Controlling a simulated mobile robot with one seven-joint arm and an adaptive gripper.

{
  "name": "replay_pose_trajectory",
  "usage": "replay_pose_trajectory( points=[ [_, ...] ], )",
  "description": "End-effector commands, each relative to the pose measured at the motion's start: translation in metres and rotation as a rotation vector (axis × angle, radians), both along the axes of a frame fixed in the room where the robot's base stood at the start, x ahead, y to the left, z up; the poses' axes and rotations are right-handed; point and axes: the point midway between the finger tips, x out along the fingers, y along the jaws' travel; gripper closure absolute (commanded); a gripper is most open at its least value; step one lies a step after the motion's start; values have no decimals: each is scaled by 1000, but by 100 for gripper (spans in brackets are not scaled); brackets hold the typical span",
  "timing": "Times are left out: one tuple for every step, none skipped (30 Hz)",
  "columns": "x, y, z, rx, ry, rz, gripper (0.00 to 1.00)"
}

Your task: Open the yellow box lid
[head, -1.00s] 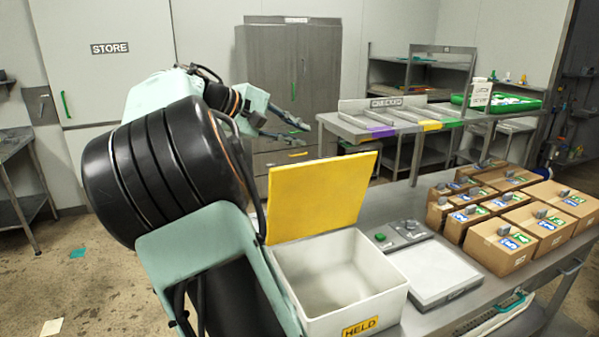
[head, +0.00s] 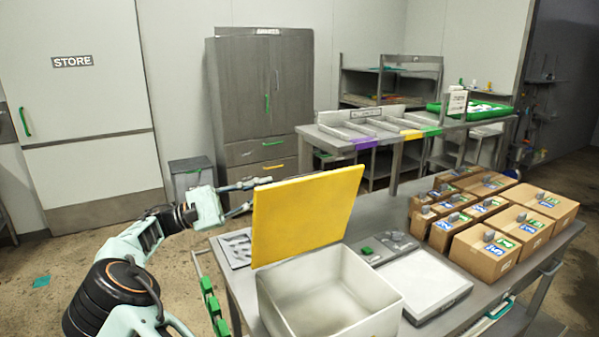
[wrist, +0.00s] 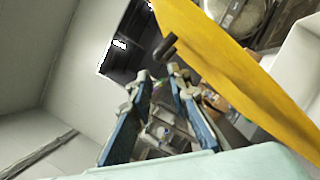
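The yellow lid (head: 303,216) stands raised, nearly upright, at the back edge of the white box (head: 375,318), whose empty inside shows. In the wrist view the yellow lid (wrist: 240,70) slants across the upper right, with a dark knob (wrist: 165,46) near its edge. My gripper (head: 252,195) is just left of and behind the lid, its fingers spread; the lid partly hides the lower one. In the wrist view my gripper (wrist: 158,80) has its two blue-grey fingers apart with nothing between them. The fingertips point near the knob; I cannot tell whether they touch it.
The box stands on a metal bench (head: 400,235) with a scale (head: 425,285) and several cardboard cartons (head: 485,250) to its right. A flat grey panel (head: 236,247) lies left of the lid. A grey cabinet (head: 235,90) stands behind.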

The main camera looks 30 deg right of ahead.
Motion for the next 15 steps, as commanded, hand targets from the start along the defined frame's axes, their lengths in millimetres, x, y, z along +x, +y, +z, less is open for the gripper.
replay_pose_trajectory(
  points=[
    [-4,-8,3,0,0,-5,83],
    [-5,-12,5,0,0,-4,83],
    [-8,-19,7,1,0,-5,83],
    [-10,-24,9,0,0,-4,83],
    [-12,-30,10,1,0,-4,83],
    [-14,-37,12,1,0,-4,83],
    [-16,-42,14,2,1,-3,83],
    [-18,-47,15,1,0,-4,83],
    [-20,-54,17,1,-1,-2,83],
    [-22,-59,18,1,-1,-3,83],
    [-24,-63,19,1,-1,-3,83],
    [-26,-69,20,2,0,-2,83],
    [-27,-73,21,2,-1,-2,83],
    [-28,-76,22,2,-2,-2,83],
    [-29,-80,23,2,-2,-1,83]
  ],
)
